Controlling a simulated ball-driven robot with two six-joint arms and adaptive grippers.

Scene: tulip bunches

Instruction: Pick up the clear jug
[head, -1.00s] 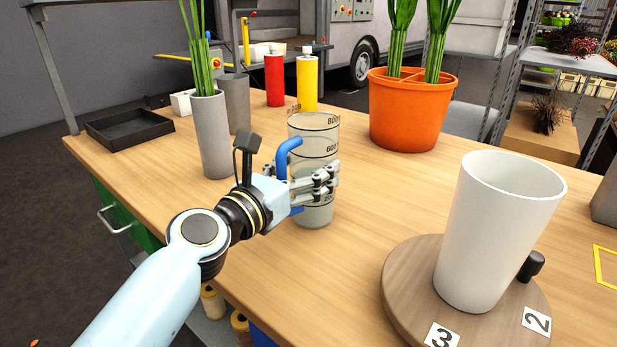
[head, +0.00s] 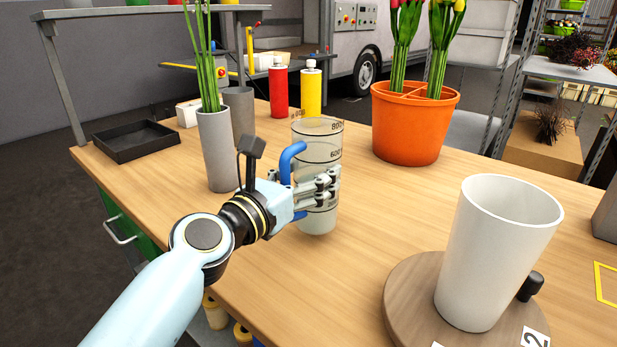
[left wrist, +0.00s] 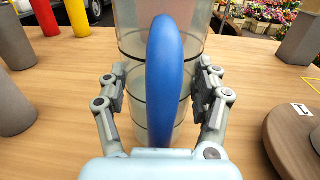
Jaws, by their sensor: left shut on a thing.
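The clear jug (head: 317,148) is see-through, with dark measuring marks and a blue handle (head: 290,158). It stands upright at the middle of the wooden table; I cannot tell whether its base touches the top. My left gripper (head: 324,188) is shut on the jug, its fingers around the lower body. In the left wrist view the blue handle (left wrist: 165,80) fills the middle, with a finger on either side of the jug (left wrist: 200,32). The far side of the jug is partly hidden. My right gripper is not in view.
A white vase (head: 500,250) stands on a round wooden turntable (head: 400,300) at right. An orange pot (head: 410,130) of tulips is behind. A grey vase (head: 215,150) with green stems, a black tray (head: 135,141), a red bottle (head: 279,90) and a yellow bottle (head: 311,92) stand at back left.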

